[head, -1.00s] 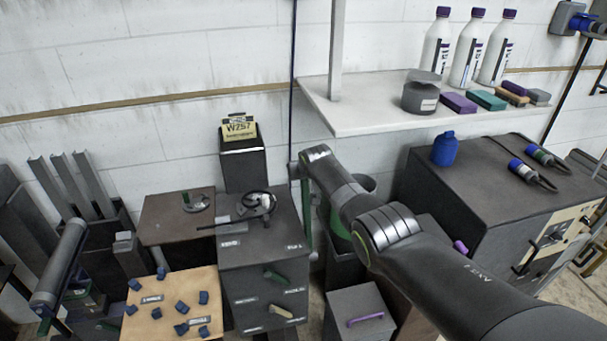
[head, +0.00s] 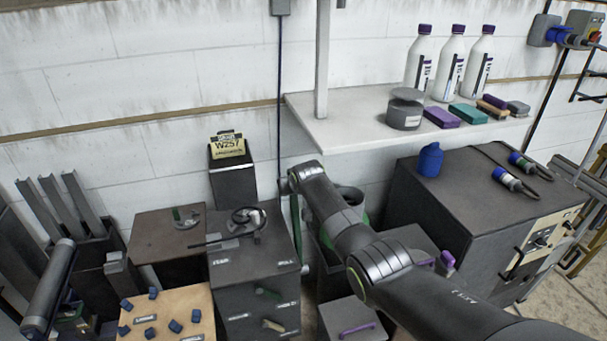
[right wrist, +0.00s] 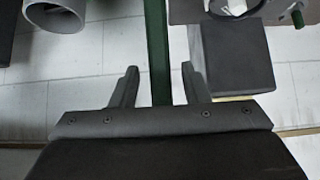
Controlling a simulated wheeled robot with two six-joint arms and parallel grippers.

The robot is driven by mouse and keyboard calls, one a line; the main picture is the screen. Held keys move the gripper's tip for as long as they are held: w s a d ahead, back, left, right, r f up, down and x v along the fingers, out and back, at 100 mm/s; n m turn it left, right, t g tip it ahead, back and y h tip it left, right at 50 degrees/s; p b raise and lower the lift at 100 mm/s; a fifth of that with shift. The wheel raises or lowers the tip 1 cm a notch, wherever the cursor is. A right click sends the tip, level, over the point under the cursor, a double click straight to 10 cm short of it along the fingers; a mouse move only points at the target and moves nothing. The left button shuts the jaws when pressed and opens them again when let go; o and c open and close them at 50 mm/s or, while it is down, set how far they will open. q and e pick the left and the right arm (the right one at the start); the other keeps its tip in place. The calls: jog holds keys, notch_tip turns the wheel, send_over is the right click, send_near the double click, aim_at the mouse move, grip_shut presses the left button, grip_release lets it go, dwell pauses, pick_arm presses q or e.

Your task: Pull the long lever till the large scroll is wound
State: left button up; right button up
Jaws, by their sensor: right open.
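A slim upright green bar (head: 296,228), possibly the long lever, stands beside the dark cabinet (head: 250,262) in the head view. In the right wrist view the green bar (right wrist: 157,50) runs between the open fingers of my right gripper (right wrist: 160,75); contact cannot be told. In the head view my right arm reaches from the lower right to the bar's top, and its fingers are hard to make out. On the cabinet top are a small dark wheel (head: 244,216) and a thin rod. I cannot identify the large scroll. My left gripper is not visible.
A shelf (head: 345,128) with bottles, a grey tub and coloured blocks juts from the wall. A big dark cabinet (head: 400,196) stands right. A dark box with a yellow sign (head: 228,147) stands behind the wheel. A tan board (head: 152,333) holds several blue pieces.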

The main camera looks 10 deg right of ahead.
jog(key=shift+s+r, duration=0.35)
pick_arm(q)
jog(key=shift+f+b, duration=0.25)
jog(key=shift+b, duration=0.25)
pick_arm(e)
jog(key=v, duration=1.3)
jog(key=shift+s+r, duration=0.15)
jog(key=shift+r, duration=0.05)
